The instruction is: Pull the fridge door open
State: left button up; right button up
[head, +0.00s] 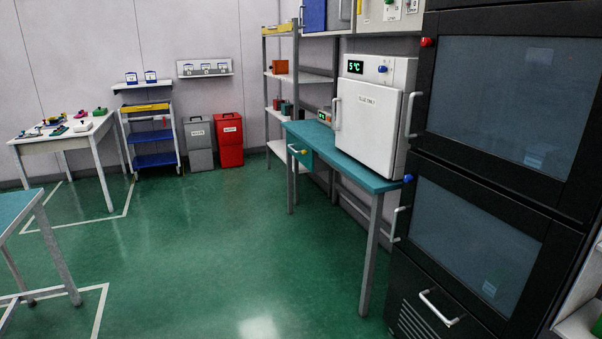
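A small white fridge (398,74) stands on a teal-topped table on the right side of the head view. A green display on its upper front reads 5 °C, with a blue knob beside it. Its white door (368,122) faces left into the room and looks closed. The door carries a small printed label, too small to read surely. A vertical white handle (337,113) sits at the door's left edge. Neither of my grippers is in view.
A tall black cabinet (408,262) with two glass doors stands right of the fridge, close to it. The teal table (352,172) has a drawer at its left end. Shelves, two bins and a white table (72,134) stand farther back. Green floor (215,235) is clear in the middle.

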aim_at(367, 122)
jog(key=i, duration=0.7)
jog(key=i+j+z, duration=0.15)
jog(key=i, duration=0.55)
jog(key=i+j, duration=0.1)
jog(key=i, duration=0.6)
jog(key=l+z, duration=0.05)
